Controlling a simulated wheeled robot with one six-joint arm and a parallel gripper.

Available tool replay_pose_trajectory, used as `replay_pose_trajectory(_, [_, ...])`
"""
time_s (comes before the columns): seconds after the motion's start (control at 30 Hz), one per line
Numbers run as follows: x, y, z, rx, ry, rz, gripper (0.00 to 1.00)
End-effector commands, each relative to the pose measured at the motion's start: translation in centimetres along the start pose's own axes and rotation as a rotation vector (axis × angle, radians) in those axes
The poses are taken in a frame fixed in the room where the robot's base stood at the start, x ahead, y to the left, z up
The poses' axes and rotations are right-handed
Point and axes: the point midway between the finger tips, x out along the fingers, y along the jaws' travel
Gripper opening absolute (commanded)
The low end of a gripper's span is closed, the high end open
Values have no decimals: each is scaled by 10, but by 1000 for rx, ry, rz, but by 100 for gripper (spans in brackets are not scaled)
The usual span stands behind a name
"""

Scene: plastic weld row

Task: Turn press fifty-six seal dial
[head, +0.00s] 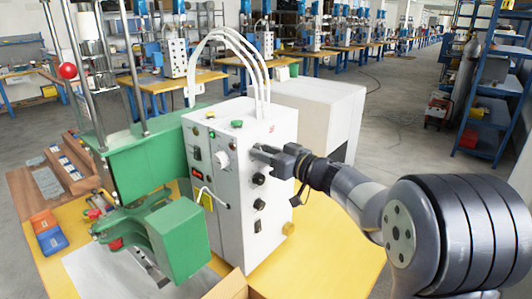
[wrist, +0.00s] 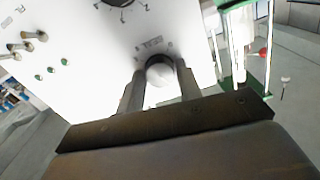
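The press's white control box (head: 225,220) carries several dials on its panel. Small print shows on the panel beside the dial. My gripper hides this dial in the head view.
A green press head (head: 180,240) stands left of the box. White cables (head: 228,50) arch over its top. A white cabinet (head: 325,105) is behind it, and the yellow table (head: 325,250) is bare at the right. A blue shelf rack (head: 490,100) stands farther right.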

Motion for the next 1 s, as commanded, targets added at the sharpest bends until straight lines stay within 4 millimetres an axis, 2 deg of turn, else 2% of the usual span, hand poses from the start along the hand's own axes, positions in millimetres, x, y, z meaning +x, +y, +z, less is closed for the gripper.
replay_pose_trajectory(0.07, [0, 0, 0, 0, 0, 0, 27])
replay_pose_trajectory(0.3, [0, 0, 0, 0, 0, 0, 7])
replay_pose_trajectory(0.67, [0, 0, 0, -64, 0, 0, 7])
replay_pose_trajectory(1.0, [0, 0, 2, -318, -1, 0, 7])
